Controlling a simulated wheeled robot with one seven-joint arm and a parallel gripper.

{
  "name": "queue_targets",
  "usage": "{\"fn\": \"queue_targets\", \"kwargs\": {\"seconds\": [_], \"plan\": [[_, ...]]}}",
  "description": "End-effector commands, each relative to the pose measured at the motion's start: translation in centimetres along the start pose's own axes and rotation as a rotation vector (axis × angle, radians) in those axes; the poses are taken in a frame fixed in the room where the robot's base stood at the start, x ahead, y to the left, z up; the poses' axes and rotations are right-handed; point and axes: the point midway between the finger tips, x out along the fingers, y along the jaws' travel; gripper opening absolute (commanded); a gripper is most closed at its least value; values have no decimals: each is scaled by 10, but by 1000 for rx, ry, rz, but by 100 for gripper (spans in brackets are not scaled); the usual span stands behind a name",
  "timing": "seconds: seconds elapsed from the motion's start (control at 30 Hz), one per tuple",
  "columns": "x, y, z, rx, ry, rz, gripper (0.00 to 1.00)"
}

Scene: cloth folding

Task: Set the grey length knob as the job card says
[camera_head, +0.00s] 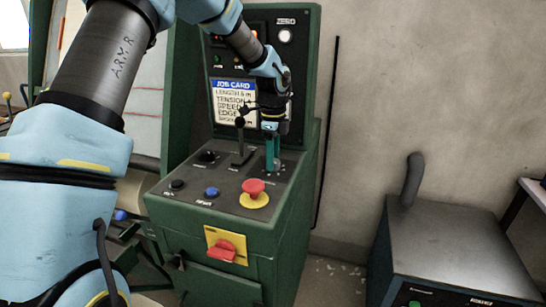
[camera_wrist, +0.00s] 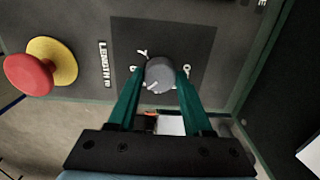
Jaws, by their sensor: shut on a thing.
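The grey length knob (camera_wrist: 160,73) sits on a dark plate beside the word LENGTH in the wrist view. A pale mark on its face points toward the lower left of that picture. Dial characters around it are partly covered and hard to read. My gripper (camera_wrist: 162,78) has its two green fingers shut on the knob's sides. In the head view my gripper (camera_head: 272,166) reaches down to the console's right side, and the knob is hidden there. The job card (camera_head: 235,100) on the upright panel seems to read LENGTH 6 IN on its first line; lower lines are partly covered.
A red mushroom button (camera_head: 254,188) on a yellow base is close in front of my gripper. A black lever (camera_head: 240,143) stands left of it. A blue button (camera_head: 211,192) and a red switch (camera_head: 221,250) are nearer. A grey cabinet (camera_head: 450,245) stands apart at right.

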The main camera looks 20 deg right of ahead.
Motion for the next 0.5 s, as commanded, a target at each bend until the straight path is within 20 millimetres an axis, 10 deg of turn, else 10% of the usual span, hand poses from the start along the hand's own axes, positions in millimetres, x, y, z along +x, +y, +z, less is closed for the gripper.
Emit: {"fn": "queue_targets", "kwargs": {"seconds": [0.27, 0.3, 0.5], "plan": [[0, 0, -1, 0, 1, -1, 0], [0, 0, -1, 0, 2, -1, 51], [0, 0, -1, 0, 1, -1, 74]]}}
